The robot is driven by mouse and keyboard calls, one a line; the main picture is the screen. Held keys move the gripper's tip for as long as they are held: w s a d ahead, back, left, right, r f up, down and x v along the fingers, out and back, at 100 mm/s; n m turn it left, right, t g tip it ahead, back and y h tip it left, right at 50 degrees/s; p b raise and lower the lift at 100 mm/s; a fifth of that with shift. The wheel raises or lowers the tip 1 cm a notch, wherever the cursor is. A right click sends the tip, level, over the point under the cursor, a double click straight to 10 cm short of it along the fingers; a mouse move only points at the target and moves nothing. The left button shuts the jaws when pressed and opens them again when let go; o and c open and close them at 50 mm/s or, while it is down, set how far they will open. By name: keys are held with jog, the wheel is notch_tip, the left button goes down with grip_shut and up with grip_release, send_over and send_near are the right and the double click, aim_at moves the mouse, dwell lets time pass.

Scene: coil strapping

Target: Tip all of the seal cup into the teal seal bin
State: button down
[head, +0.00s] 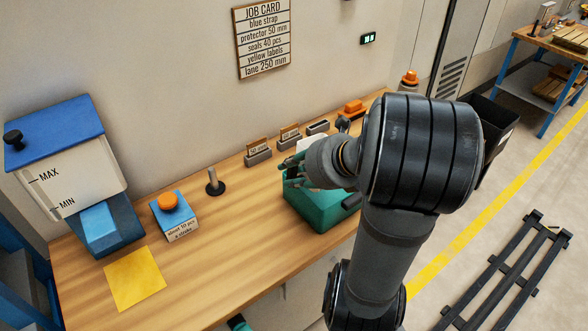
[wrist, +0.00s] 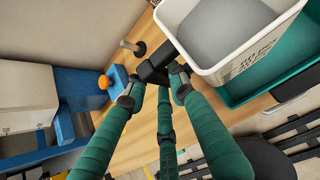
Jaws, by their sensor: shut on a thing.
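The seal cup (wrist: 232,42) is a white, lettered container with a black handle (wrist: 158,66), at the upper right of the wrist view. A smooth grey surface shows inside it; I cannot tell whether it is seals or the cup's floor. My gripper (wrist: 155,84), with teal fingers, is shut on the handle. In the head view my gripper (head: 293,172) is at the left side of the teal seal bin (head: 318,212), and my arm hides most of the cup. The teal bin (wrist: 295,75) shows below and around the cup; I cannot tell whether they touch.
On the bench stand a dispenser (head: 75,170) marked MAX and MIN, a blue box with an orange button (head: 168,202), a dark peg (head: 214,183) and a yellow square (head: 134,278). Small card holders (head: 258,152) line the wall. The bench front is clear.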

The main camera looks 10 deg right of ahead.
jog(key=shift+r+m+g+y+p, duration=0.4)
jog(key=shift+r+y+p, duration=0.3)
jog(key=shift+r+p, duration=0.45)
jog(key=shift+r+p, duration=0.15)
jog(key=shift+p, duration=0.35)
jog(key=shift+r+m+y+p, duration=0.25)
jog(key=shift+m+y+p, duration=0.05)
jog(key=shift+p, duration=0.05)
jog(key=shift+r+p, duration=0.2)
jog(key=shift+p, duration=0.1)
jog(key=shift+r+g+y+p, duration=0.3)
jog(key=shift+y+p, duration=0.1)
jog(key=shift+w+d+r+m+y+p, duration=0.15)
jog(key=shift+r+m+y+p, duration=0.15)
jog(key=shift+m+p, duration=0.15)
jog(key=shift+d+r, duration=0.1)
jog(key=shift+r+y+p, duration=0.15)
jog(key=shift+y+p, duration=0.15)
jog(key=shift+p, duration=0.2)
